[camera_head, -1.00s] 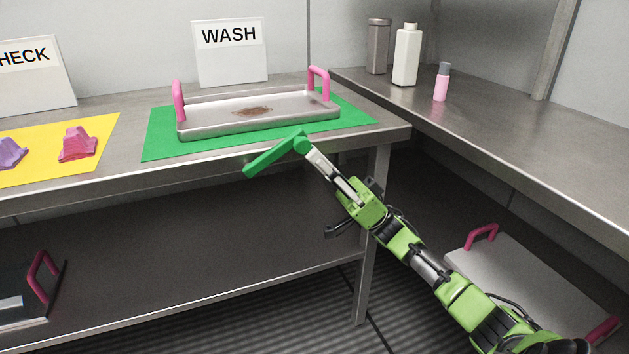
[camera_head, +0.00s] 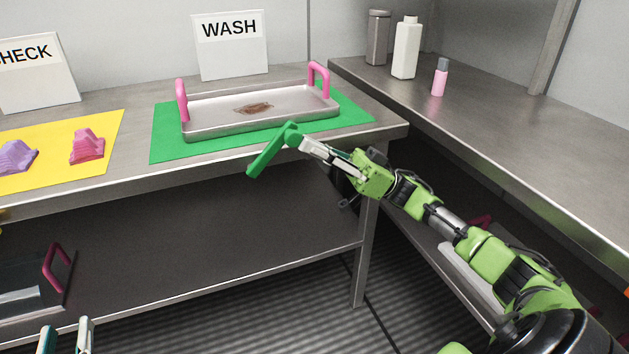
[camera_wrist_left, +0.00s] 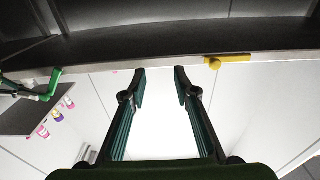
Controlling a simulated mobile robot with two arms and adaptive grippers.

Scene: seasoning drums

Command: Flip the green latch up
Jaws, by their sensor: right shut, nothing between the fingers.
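The green latch (camera_head: 270,154) is a bar with a rounded knob at its upper right end, in front of the table's front edge below the green mat. It slants up to the right. My right gripper (camera_head: 303,143) is shut and empty, its tip at the knob end, apparently touching it; the exact contact is hidden. The latch also shows at the left of the left wrist view (camera_wrist_left: 51,86). My left gripper (camera_head: 66,336) is open and empty at the bottom left, away from the latch; its spread fingers show in the left wrist view (camera_wrist_left: 160,85).
A metal tray (camera_head: 210,132) with pink handles and a brown stain rests on the green mat (camera_head: 170,152). Pink and purple objects lie on the yellow mat (camera_head: 50,178). A yellow latch (camera_wrist_left: 230,58) is on the table edge. Bottles stand on the right counter (camera_head: 520,135).

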